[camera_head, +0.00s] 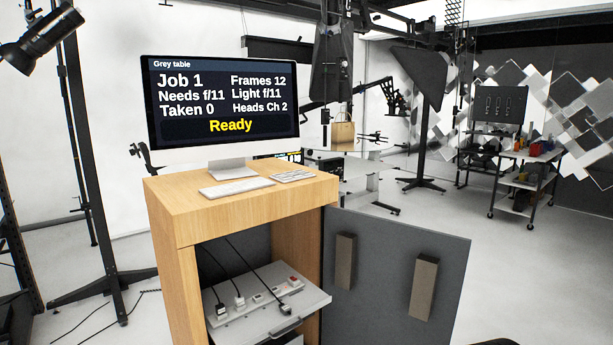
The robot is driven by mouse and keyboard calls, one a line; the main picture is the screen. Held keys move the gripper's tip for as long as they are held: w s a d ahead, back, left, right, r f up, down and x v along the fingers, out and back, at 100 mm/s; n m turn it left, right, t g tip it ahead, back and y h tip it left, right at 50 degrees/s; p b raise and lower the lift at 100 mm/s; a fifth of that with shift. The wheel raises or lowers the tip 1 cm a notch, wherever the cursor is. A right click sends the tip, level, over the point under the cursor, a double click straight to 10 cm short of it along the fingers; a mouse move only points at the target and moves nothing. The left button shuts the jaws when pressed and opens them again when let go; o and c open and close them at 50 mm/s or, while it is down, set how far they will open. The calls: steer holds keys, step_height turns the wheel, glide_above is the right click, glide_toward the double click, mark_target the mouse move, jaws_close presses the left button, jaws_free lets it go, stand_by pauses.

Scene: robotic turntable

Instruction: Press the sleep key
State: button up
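A white keyboard (237,187) lies on the wooden cabinet top, in front of the monitor. A smaller white key block (292,176) lies to its right. The keys are too small to read, so I cannot tell which one is the sleep key. The monitor (222,104) is lit and shows "Grey table", "Job 1", "Needs f/11", "Taken 0", "Frames 12", "Light f/11", "Heads Ch 2" and a yellow "Ready". My gripper is not in view.
The wooden cabinet (188,230) stands open, its grey door (388,270) swung out to the right. A pulled-out shelf (245,325) holds a power strip with plugs. A light stand (90,170) is at left, a tool cart (520,172) at far right.

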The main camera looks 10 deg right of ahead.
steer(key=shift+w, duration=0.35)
